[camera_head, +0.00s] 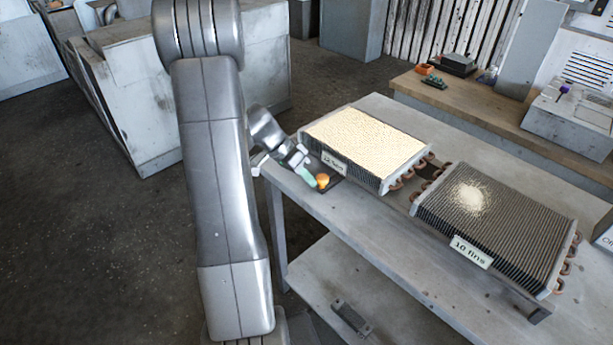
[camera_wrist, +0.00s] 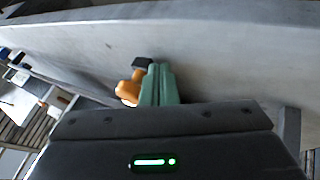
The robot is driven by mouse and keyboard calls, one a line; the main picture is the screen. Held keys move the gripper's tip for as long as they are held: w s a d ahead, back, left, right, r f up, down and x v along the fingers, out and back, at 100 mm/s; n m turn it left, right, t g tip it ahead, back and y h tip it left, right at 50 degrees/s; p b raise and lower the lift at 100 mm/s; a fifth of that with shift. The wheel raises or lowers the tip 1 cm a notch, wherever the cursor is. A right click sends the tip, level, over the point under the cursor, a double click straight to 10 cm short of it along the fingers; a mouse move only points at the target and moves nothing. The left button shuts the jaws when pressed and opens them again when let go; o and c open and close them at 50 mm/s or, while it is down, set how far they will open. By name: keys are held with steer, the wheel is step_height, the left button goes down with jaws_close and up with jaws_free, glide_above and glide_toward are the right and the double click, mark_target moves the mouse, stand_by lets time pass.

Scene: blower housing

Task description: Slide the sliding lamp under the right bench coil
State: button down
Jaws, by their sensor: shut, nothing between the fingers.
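The left bench coil (camera_head: 350,138), labelled "12 fins", glows brightly across its top. The right bench coil (camera_head: 510,235), labelled "10 fins", is dark with one pale patch on top. An orange knob (camera_head: 323,181), seemingly the sliding lamp's handle, sits on the bench at the left coil's near edge; the lamp body is hidden. My gripper (camera_head: 308,178) has green fingers, shut and empty, just left of the knob. In the wrist view the shut fingers (camera_wrist: 158,85) are close beside the orange knob (camera_wrist: 128,90); whether they touch cannot be told.
The grey bench (camera_head: 390,245) has bare top in front of both coils, and a lower shelf (camera_head: 330,290) with a small metal piece. Copper pipe bends (camera_head: 408,175) stick out between the coils. A wooden worktop (camera_head: 500,115) stands behind.

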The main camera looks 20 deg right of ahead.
mark_target(355, 218)
steer(key=shift+s+d+f+b, duration=0.1)
steer(key=shift+s+d+b, duration=0.1)
steer(key=shift+s+b, duration=0.3)
steer(key=s+d+b, duration=0.1)
steer(key=s+b, duration=0.1)
steer(key=s, duration=0.2)
steer(key=s+d+b, duration=0.2)
steer(key=s+b, duration=0.1)
steer(key=s, duration=0.1)
steer(key=s+d+b, duration=0.2)
steer(key=s+b, duration=0.1)
steer(key=s, duration=0.1)
steer(key=shift+f, duration=0.3)
steer(key=s+d+b, duration=0.2)
steer(key=s+d, duration=0.1)
steer(key=s, duration=0.4)
steer(key=s+d+b, duration=0.3)
steer(key=s, duration=0.5)
steer(key=s+d+b, duration=0.2)
steer(key=s+d, duration=0.1)
steer(key=s, duration=0.4)
steer(key=shift+s+d+r+b, duration=0.15)
steer(key=shift+s+r+b, duration=0.15)
steer(key=shift+r+b, duration=0.1)
steer(key=shift+w, duration=0.1)
